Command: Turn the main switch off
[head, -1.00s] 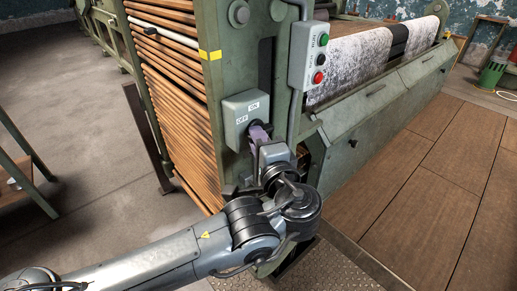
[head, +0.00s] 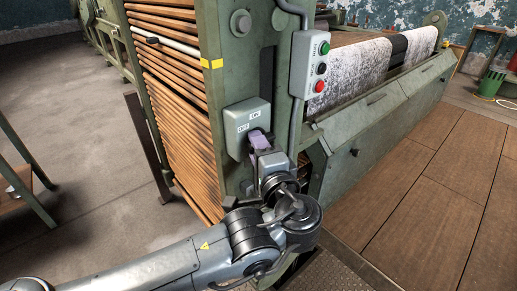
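The main switch is a grey box (head: 238,137) on the green machine post, with an ON label at its top and an OFF label at its left. My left gripper (head: 256,138) is at the lower right part of this box, its purplish fingers reaching up to it. The switch handle is hidden behind the fingers, so I cannot tell its position or whether the fingers are closed on it. My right gripper is not in the head view.
A control box (head: 310,64) with green, black and red buttons hangs right of the switch, with a conduit beside it. Wooden slats (head: 170,90) fill the machine's left side. A wooden platform (head: 430,180) lies at the right. Open concrete floor (head: 80,120) is at the left.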

